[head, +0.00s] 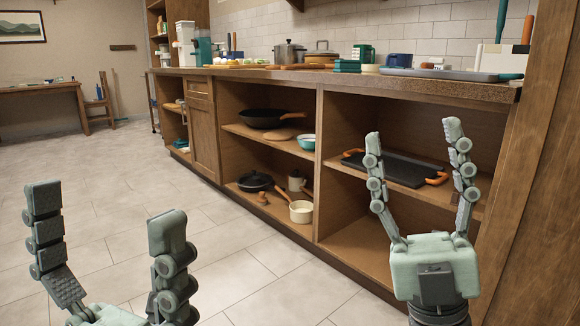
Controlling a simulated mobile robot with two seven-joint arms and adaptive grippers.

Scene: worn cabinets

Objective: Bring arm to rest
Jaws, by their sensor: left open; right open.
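My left gripper (105,210) is at the lower left, over the tiled floor. Its fingers are wide apart and nothing is between them. My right gripper (412,140) is at the right, pointing up in front of the open cabinet. Its fingers are spread. A black griddle tray (398,168) with orange handles shows between and behind them on a shelf. I cannot tell how far the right fingers are from the griddle; they do not close on it.
The wooden cabinet (318,150) has open shelves with a frying pan (265,118), a teal bowl (306,142) and a cream saucepan (301,212). Pots and a grey tray (440,74) crowd the counter. A wooden panel (535,200) stands close at right. The floor (110,165) is clear.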

